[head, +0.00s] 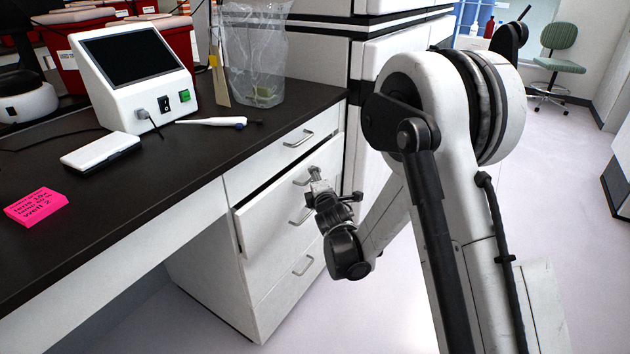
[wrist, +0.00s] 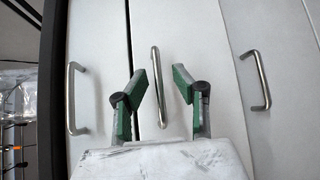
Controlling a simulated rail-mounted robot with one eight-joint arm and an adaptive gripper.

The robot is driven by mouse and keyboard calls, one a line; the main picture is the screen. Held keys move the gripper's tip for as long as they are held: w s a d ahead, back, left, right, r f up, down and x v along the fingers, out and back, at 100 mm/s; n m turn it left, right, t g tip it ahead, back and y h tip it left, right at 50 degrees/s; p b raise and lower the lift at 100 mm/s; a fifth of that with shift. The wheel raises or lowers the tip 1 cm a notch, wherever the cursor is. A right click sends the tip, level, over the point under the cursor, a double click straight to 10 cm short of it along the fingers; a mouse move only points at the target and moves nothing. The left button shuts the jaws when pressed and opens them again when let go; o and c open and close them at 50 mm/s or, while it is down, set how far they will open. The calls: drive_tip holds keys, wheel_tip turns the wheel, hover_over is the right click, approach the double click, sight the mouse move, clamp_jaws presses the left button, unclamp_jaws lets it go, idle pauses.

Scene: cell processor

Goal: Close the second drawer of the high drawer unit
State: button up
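The white drawer unit (head: 208,267) stands under the dark benchtop. Its second drawer (head: 256,218) sticks out a little, with a dark gap along its top edge. That drawer's metal handle (head: 301,180) is partly covered by my gripper (head: 316,185), which is close to the drawer front. In the wrist view my gripper (wrist: 159,76) is open, with its green-padded fingers on either side of the second drawer's handle (wrist: 155,60). I cannot tell whether the fingers touch the handle or the drawer front.
The top drawer's handle (head: 298,139) is above, and the handle of a lower drawer (head: 303,265) is below. The benchtop (head: 130,200) holds a white device (head: 135,75), a pink note pad (head: 36,206) and a plastic bag (head: 255,55).

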drive_tip(key=v, duration=1.2)
